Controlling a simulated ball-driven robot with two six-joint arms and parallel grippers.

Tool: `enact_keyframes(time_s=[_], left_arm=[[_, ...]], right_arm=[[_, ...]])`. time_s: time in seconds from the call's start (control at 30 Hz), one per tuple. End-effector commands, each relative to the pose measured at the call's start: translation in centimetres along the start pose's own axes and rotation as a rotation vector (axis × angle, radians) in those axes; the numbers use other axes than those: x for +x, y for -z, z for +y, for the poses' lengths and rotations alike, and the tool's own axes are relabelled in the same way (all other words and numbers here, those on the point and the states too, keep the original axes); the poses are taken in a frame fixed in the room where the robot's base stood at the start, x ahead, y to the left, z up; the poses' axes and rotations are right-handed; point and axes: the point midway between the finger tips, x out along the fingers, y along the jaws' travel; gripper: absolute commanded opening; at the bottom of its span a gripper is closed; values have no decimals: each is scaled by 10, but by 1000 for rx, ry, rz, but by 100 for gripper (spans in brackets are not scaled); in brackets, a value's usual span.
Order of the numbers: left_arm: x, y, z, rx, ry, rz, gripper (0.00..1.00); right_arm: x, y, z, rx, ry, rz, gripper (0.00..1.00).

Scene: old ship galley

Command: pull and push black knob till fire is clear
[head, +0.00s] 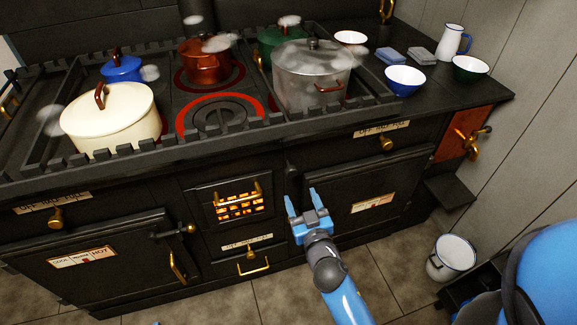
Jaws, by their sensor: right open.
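The fire glows orange behind the barred grate (240,208) in the middle of the black stove front. Below it is a panel with a small label and a brass knob (250,255) over a brass handle. A dark latch bar (170,234) sticks out left of the grate. I cannot make out for sure which part is the black knob; it may be hidden against the dark stove. My right gripper (304,199) is open and empty, fingers pointing up, in front of the stove right of the grate. Of my left gripper, only a blue bit (155,323) seems to show at the bottom edge.
A cream pot (112,118), a steel pot (311,72) and other steaming pots stand on the railed stove top. One ring (219,115) glows red and is bare. A white bucket (455,256) stands on the floor at the right. The tiled floor before the stove is clear.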

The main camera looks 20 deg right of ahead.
Motion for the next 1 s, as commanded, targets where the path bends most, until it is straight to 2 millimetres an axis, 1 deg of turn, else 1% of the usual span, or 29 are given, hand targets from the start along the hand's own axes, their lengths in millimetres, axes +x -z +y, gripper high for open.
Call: enact_keyframes(time_s=[0.17,0.27,0.5,0.7,0.83,1.0], left_arm=[[0,3,0,0,0,-1,43],[0,7,0,0,0,-1,43],[0,17,0,0,0,-1,43],[-1,21,0,0,0,0,43],[-1,22,0,0,0,0,43],[-1,22,0,0,0,0,43]], right_arm=[[8,2,2,-45,-8,5,63],[18,4,2,-45,-8,6,63],[56,4,2,-42,-8,6,63],[86,3,3,-43,-8,5,63],[99,2,2,-42,-7,4,63],[107,2,2,-42,-6,4,63]])
